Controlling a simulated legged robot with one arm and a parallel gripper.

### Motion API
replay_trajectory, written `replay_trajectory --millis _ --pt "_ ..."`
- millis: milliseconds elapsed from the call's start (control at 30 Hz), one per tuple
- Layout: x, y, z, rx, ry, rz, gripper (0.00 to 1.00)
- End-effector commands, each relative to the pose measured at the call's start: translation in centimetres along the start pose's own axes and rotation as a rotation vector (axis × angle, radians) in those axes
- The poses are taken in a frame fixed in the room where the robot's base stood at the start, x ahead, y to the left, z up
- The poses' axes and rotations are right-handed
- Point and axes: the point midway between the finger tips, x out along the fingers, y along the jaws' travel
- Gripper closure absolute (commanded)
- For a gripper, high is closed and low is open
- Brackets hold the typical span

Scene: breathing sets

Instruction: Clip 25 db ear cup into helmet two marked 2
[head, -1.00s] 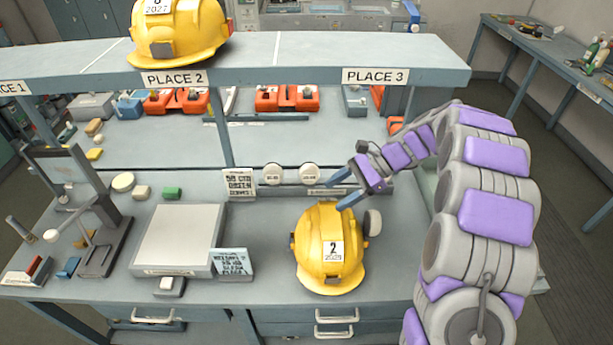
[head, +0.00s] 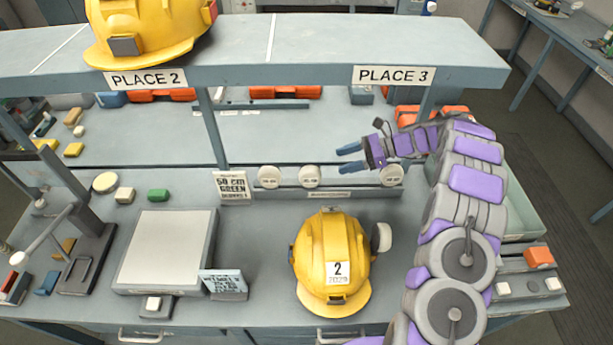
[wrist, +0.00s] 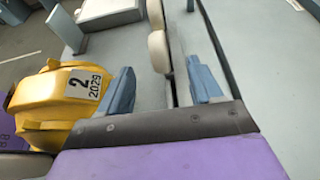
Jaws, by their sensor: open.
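The yellow helmet marked 2 (head: 325,262) stands on the bench; it also shows at the left of the wrist view (wrist: 60,98). A pale round ear cup (head: 381,237) is at the helmet's right side, seemingly touching it; whether it is clipped in, I cannot tell. Three more white ear cups stand along a rack behind: left (head: 269,177), middle (head: 309,176) and right (head: 391,175). Their labels are too small to read. My gripper (head: 349,158) is open and empty, above the rack between the middle and right cups. In the wrist view (wrist: 160,64), rack cups show beyond its fingers.
A raised shelf with PLACE 2 and PLACE 3 labels (head: 394,75) crosses behind, bearing another yellow helmet (head: 145,35). A white-topped box (head: 165,250) and a small sign (head: 223,283) stand left of helmet 2.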

Motion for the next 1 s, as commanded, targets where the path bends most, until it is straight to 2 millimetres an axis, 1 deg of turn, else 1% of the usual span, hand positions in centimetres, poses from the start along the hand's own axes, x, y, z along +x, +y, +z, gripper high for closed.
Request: replay_trajectory --millis 33,167,200,400,500,633,733,1000 --pt "1.0 0.1 -0.3 0.002 -0.001 0.002 0.35" --pt "3.7 0.0 -0.3 0.002 -0.001 0.004 0.35" --pt "4.7 0.1 -0.3 0.002 0.002 0.005 0.35" --pt "8.5 0.1 -0.1 0.002 0.006 0.005 0.35" --pt "9.4 0.1 0.0 0.001 0.007 0.004 0.35" --pt "9.6 0.1 -0.1 0.001 0.003 0.002 0.35" --pt "10.3 0.1 -0.2 0.0 0.003 0.002 0.35" --pt "13.9 0.2 0.1 -0.002 0.004 0.001 0.35"
